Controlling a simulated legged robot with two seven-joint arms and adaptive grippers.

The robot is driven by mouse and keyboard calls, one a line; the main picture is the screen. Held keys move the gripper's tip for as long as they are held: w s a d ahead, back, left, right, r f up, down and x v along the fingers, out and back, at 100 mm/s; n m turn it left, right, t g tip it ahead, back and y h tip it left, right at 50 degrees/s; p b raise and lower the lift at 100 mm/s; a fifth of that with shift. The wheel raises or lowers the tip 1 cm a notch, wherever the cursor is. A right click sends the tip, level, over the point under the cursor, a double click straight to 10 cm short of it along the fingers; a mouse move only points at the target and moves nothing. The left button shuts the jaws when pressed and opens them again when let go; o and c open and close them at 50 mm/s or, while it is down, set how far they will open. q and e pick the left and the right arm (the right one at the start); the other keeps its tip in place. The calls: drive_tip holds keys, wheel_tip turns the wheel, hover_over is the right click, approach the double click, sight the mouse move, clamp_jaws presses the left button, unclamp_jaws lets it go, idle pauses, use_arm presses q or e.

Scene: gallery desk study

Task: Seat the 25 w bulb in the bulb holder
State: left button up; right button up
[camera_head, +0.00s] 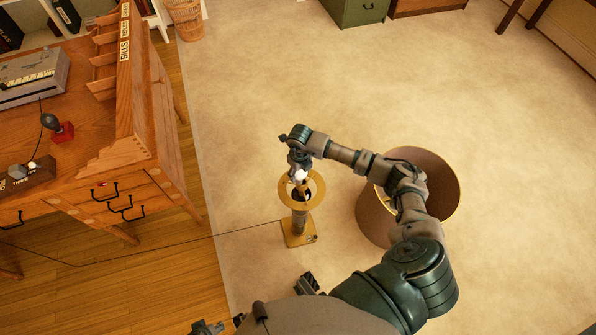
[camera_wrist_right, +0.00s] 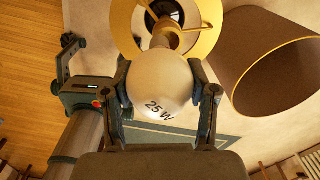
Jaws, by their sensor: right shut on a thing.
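The 25 w bulb (camera_wrist_right: 162,84) is white, with "25 W" printed on its glass. My right gripper (camera_head: 299,168) is shut on its glass, and both fingers show beside it in the right wrist view (camera_wrist_right: 163,95). The bulb's neck points away from my wrist, toward the middle of the brass ring. The bulb holder is on a brass floor lamp (camera_head: 300,237), inside that ring (camera_head: 284,199). The bulb (camera_head: 301,175) is at the ring's centre; whether its base touches the holder is hidden. My left gripper seems to show in part (camera_wrist_right: 70,60); its jaws are unclear.
A large brown lampshade (camera_head: 440,178) stands on the carpet just right of the lamp, under my right arm. A wooden desk (camera_head: 165,130) fills the left. A thin cord (camera_head: 150,247) runs from the lamp across the floor.

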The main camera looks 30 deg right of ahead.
drive_tip(key=shift+d+f, duration=0.2)
drive_tip(key=shift+d, duration=0.45)
drive_tip(key=shift+d+f, duration=0.15)
drive_tip(key=shift+d, duration=0.45)
drive_tip(key=shift+d+f, duration=0.1)
drive_tip(key=shift+d, duration=0.05)
drive_tip(key=shift+a, duration=0.2)
drive_tip(key=a, duration=0.2)
drive_tip(key=shift+a+r, duration=0.4)
drive_tip(key=shift+a, duration=0.2)
drive_tip(key=shift+d+f, duration=0.15)
drive_tip(key=shift+d, duration=0.45)
drive_tip(key=shift+d+f, duration=0.1)
drive_tip(key=shift+d, duration=0.25)
drive_tip(key=shift+a, duration=0.4)
drive_tip(key=shift+a+r, duration=0.2)
drive_tip(key=shift+a, duration=0.1)
drive_tip(key=shift+d+f, duration=0.4)
drive_tip(key=shift+d, duration=0.25)
drive_tip(key=shift+d+f, duration=0.25)
drive_tip(key=shift+f, duration=0.1)
drive_tip(key=shift+a+f+b, duration=0.25)
drive_tip(key=shift+a+b, duration=0.1)
drive_tip(key=shift+d+f+b, duration=0.35)
drive_tip(key=shift+d+f, duration=0.35)
drive_tip(key=shift+f, duration=0.2)
use_arm(q)
drive_tip(key=shift+s+d+f, duration=0.25)
drive_tip(key=shift+d+f, duration=0.35)
drive_tip(key=shift+f, duration=0.35)
